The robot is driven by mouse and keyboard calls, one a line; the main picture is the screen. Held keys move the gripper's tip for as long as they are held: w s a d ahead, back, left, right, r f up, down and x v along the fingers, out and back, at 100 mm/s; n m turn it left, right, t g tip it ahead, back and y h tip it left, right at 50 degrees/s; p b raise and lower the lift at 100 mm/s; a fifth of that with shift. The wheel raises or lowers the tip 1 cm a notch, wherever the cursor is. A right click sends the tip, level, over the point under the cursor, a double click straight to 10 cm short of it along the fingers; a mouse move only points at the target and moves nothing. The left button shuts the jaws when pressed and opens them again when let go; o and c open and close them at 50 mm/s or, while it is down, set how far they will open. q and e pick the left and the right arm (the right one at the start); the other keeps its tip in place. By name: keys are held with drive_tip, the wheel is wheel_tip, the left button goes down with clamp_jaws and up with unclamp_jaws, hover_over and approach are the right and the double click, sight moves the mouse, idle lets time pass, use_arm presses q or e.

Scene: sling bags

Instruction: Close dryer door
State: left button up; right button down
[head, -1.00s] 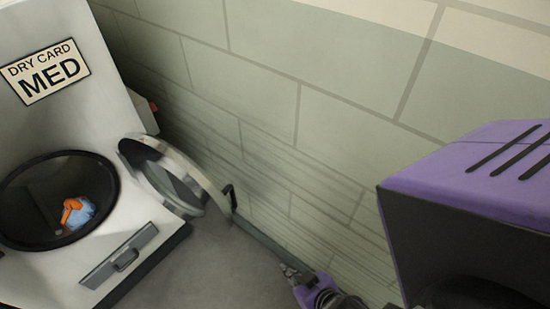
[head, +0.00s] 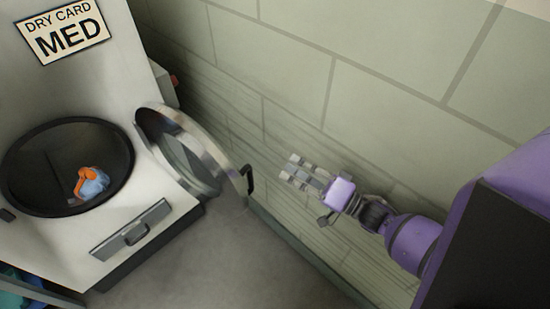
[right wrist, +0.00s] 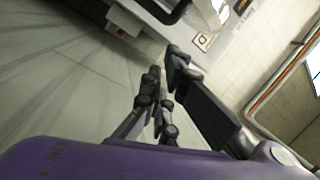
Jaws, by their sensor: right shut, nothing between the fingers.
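The white dryer (head: 160,215) stands at the left in the head view. Its round dark opening (head: 45,165) is uncovered, and an orange and blue item (head: 91,184) lies inside. The round dryer door (head: 185,150), with a metal rim and glass, stands swung open to the right of the opening. A black handle (head: 249,179) sticks out from its right edge. My right gripper (head: 291,170) is to the right of the handle, apart from it and empty. Its shut fingers also show in the right wrist view (right wrist: 163,75). My left gripper is not in view.
A tiled wall (head: 380,90) runs along the right, close behind the door and my right arm. A drawer-like panel with a handle (head: 132,232) is below the opening. The grey floor (head: 230,265) in front of the door is clear.

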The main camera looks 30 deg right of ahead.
drive_tip(key=p+x, duration=0.1)
drive_tip(key=x, duration=0.8)
drive_tip(key=shift+w, duration=0.2)
drive_tip(key=shift+a, duration=0.15)
